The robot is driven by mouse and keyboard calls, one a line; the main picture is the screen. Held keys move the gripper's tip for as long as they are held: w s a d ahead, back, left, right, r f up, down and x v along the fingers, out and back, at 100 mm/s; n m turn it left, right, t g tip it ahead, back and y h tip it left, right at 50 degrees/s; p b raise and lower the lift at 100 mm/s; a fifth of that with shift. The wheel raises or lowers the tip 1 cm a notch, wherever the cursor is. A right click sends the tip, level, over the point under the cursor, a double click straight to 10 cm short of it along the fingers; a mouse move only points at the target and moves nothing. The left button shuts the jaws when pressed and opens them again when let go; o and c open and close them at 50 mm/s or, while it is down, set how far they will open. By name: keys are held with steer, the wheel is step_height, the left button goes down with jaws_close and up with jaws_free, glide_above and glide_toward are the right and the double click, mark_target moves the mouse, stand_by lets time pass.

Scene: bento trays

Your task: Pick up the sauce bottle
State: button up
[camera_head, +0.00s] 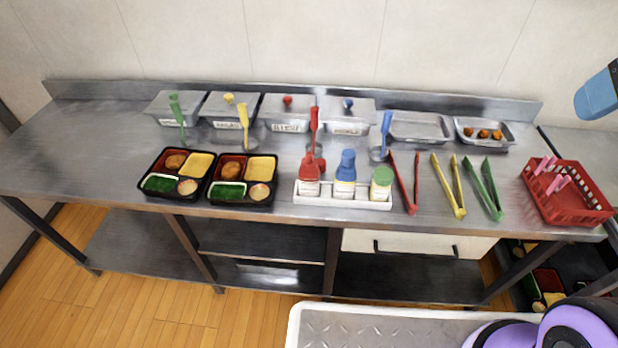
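Three bottles stand upright in a white holder (342,202) near the front middle of the steel counter. They are a red-topped bottle (309,186) at the left, a blue-topped bottle (345,188) in the middle and a shorter green-capped bottle (381,190) at the right. Their labels are too small to read, so I cannot tell which one is meant by the sauce bottle. No gripper is visible touching any of them. My gripper is not visible in this view.
Two filled bento trays (177,197) sit left of the holder. Red tongs (406,184), yellow tongs (449,186) and green tongs (483,189) lie to its right. Lidded pans (287,107) with ladles stand behind. A red basket (580,205) is at far right. The left counter (75,150) is clear.

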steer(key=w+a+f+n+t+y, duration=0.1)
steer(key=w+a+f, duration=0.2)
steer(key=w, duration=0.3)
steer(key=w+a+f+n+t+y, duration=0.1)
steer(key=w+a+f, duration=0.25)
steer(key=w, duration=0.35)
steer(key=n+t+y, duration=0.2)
glide_toward(313, 178)
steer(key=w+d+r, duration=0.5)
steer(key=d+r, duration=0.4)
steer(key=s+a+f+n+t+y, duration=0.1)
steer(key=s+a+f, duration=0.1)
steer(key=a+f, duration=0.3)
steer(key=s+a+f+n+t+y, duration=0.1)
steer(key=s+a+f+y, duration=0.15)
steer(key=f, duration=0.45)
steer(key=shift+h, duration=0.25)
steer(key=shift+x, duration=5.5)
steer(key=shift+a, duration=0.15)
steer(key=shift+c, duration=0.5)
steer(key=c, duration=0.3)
